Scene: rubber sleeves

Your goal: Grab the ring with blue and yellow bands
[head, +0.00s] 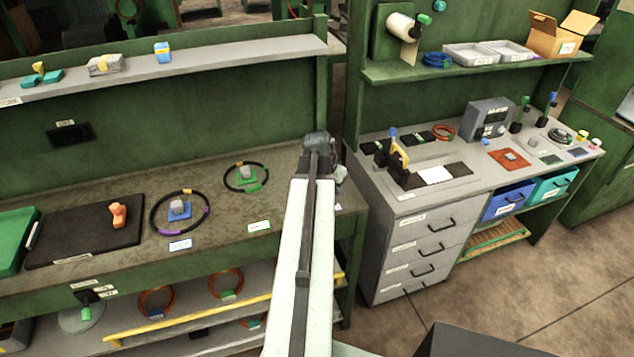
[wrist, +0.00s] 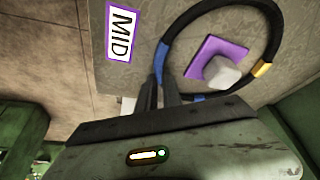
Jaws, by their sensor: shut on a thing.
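The black ring with blue and yellow bands (wrist: 262,69) shows in the wrist view, around a purple base (wrist: 200,57) with a grey block (wrist: 225,74) on it. My gripper (wrist: 164,86) is shut on the ring at its near side, by a blue band. The fingers hide part of the rim there. I cannot tell whether the ring is lifted off the surface. In the head view my arm covers this ring and most of my gripper.
On the bench (head: 100,258) in the head view, a ring with yellow and purple bands (head: 154,226) surrounds a blue base, and a ring with green bands (head: 226,181) surrounds a green base. A "MID" label (wrist: 122,32) lies beside the held ring. A drawer cabinet (head: 415,245) stands right.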

